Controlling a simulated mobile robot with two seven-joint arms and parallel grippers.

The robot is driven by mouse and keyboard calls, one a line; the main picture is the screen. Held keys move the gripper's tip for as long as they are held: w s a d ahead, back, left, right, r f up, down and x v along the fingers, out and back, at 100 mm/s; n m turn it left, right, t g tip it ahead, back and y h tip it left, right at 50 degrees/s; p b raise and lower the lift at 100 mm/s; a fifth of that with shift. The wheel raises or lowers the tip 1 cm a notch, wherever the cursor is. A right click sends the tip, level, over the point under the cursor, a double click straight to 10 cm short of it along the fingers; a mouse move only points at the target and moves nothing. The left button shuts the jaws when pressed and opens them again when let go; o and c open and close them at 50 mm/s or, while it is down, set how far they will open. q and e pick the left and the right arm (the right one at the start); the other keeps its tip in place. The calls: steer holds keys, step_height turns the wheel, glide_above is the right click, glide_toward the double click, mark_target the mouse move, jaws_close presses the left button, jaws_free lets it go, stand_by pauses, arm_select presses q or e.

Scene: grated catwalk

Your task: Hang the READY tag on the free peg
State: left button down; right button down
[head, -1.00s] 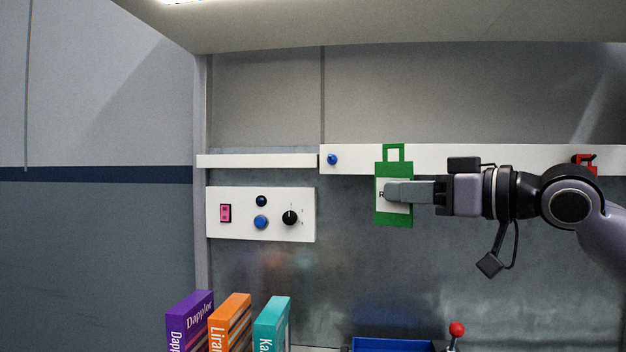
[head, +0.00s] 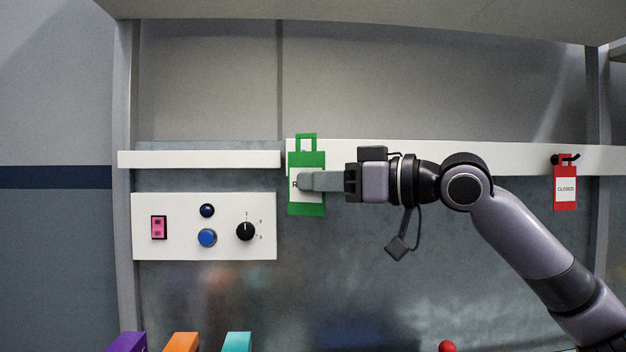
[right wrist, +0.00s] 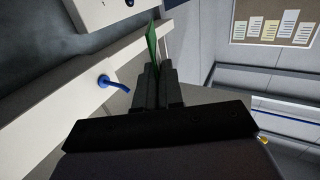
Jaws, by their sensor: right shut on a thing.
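The green READY tag (head: 308,161) has an open loop at its top and a white label partly covered by my fingers. My right gripper (head: 310,181) is shut on it and holds it upright in front of the left end of the white rail (head: 450,156). The right wrist view shows the tag (right wrist: 153,42) edge-on between the fingers (right wrist: 152,75). There, a bare blue peg (right wrist: 104,81) sticks out from the rail, apart from the tag. In the head view the peg is hidden behind the tag. My left gripper is out of view.
A red CLOSED tag (head: 565,190) hangs on a black peg at the rail's right. A control panel (head: 205,251) with a pink switch, blue buttons and a black knob is at left. Book tops (head: 182,342) and a red ball (head: 447,346) show at the bottom edge.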

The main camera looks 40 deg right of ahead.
steer(key=w+d+f+p, duration=0.1)
steer(key=w+d+p, duration=0.5)
steer(key=w+p, duration=0.1)
steer(key=shift+w+d+f, duration=0.2)
steer(key=shift+w+f, duration=0.1)
steer(key=shift+f, duration=0.05)
stand_by(0.9)
stand_by(0.5)
steer(key=c, duration=1.2)
jaws_free()
steer(key=shift+b+v, duration=2.25)
steer(key=shift+v, duration=1.35)
